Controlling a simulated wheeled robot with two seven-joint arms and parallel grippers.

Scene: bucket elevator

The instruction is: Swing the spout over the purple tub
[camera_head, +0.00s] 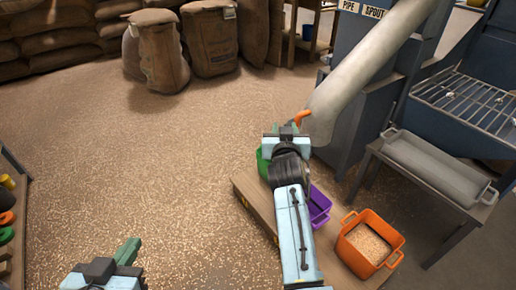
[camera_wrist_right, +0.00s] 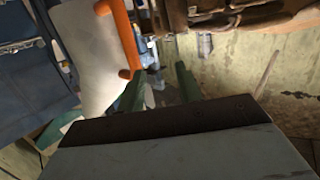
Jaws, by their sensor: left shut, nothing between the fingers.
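The spout (camera_head: 352,80) is a long pale grey pipe sloping down from the upper right. Its orange handle (camera_head: 302,117) is at its lower end, beside my right gripper (camera_head: 289,130). The right wrist view shows the spout (camera_wrist_right: 88,45) and handle (camera_wrist_right: 121,35) left of the green fingers (camera_wrist_right: 161,88), which are apart with nothing seen between them. The purple tub (camera_head: 320,205) is partly hidden behind my right arm. The spout's mouth is above the green tub's end of the bench; the exact tub under it is hidden. My left gripper (camera_head: 128,251) is shut and empty at lower left.
A green tub (camera_head: 262,164) and an orange tub (camera_head: 386,234) holding grain stand on either side of the purple one, on a wooden bench (camera_head: 249,196). A grey tray table (camera_head: 438,170) is at right. Sacks (camera_head: 161,55) stand behind. Grain-strewn floor is open at left.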

